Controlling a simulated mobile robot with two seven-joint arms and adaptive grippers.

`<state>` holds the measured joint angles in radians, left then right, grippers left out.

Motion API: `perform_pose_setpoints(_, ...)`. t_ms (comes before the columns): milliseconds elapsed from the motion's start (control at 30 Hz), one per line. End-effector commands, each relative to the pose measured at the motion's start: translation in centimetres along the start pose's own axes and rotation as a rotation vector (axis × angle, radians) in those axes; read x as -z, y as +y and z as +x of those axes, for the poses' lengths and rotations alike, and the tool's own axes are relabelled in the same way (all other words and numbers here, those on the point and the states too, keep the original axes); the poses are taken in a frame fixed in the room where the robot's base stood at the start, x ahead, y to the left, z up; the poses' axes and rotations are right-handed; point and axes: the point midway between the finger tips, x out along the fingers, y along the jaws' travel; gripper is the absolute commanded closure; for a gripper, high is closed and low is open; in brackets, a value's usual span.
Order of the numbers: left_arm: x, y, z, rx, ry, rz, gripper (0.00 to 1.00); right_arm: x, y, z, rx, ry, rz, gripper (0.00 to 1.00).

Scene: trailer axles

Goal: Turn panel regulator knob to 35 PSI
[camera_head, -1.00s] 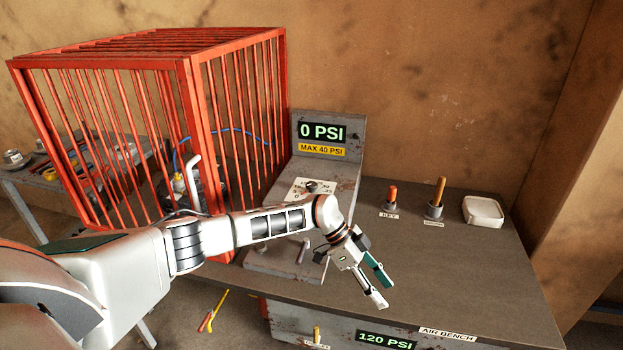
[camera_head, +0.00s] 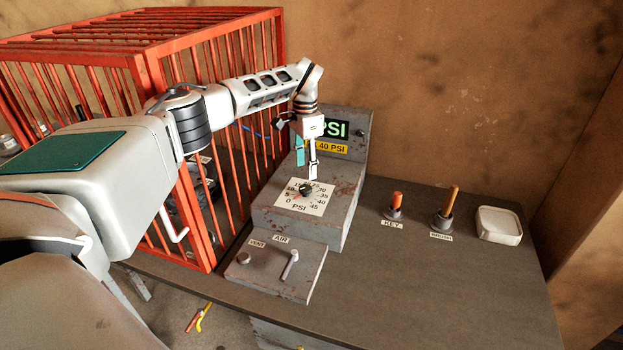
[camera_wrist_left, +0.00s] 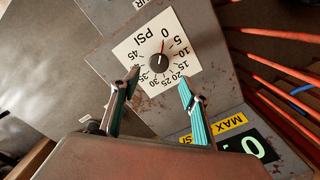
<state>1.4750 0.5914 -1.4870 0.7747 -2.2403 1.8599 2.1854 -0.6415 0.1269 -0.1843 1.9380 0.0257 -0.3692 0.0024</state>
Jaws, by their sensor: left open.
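The regulator knob (camera_head: 305,189) is a small black knob on a white PSI dial (camera_head: 291,206) with numbers from 0 to 45, on the grey panel's upper face. In the left wrist view the knob (camera_wrist_left: 159,62) carries a red pointer directed near 0. The green display (camera_head: 337,130) is partly covered by my left gripper; the wrist view shows a 0 on it (camera_wrist_left: 254,147). My left gripper (camera_head: 306,173) is open and points down just above and behind the knob, apart from it. In the wrist view its fingers (camera_wrist_left: 157,80) stand either side, short of the knob. My right gripper is out of view.
A red barred cage (camera_head: 205,80) stands close on the left, beside my left arm. The panel's lower step has a vent knob (camera_head: 244,258) and an air lever (camera_head: 290,263). Key (camera_head: 395,205) and wooden-handled (camera_head: 447,203) pieces and a white tray (camera_head: 499,224) stand at right.

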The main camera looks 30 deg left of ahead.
Motion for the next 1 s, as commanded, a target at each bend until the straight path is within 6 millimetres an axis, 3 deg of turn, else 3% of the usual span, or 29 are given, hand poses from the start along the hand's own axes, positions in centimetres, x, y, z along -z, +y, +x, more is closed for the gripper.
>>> perform_pose_setpoints(200, 0.0, 0.1, 3.4, -0.003, -0.002, 0.001, 0.55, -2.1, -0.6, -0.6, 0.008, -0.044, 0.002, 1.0)
perform_pose_setpoints(400, 0.0, 0.1, 6.0, -0.002, -0.001, 0.001, 0.55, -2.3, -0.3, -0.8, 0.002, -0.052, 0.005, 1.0)
perform_pose_setpoints(833, 0.0, 0.1, 7.1, -0.001, 0.001, 0.002, 0.55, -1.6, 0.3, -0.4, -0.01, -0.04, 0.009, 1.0)
perform_pose_setpoints(1000, 0.1, 0.1, 7.1, -0.001, 0.001, 0.003, 0.93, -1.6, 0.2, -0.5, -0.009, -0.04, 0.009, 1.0)
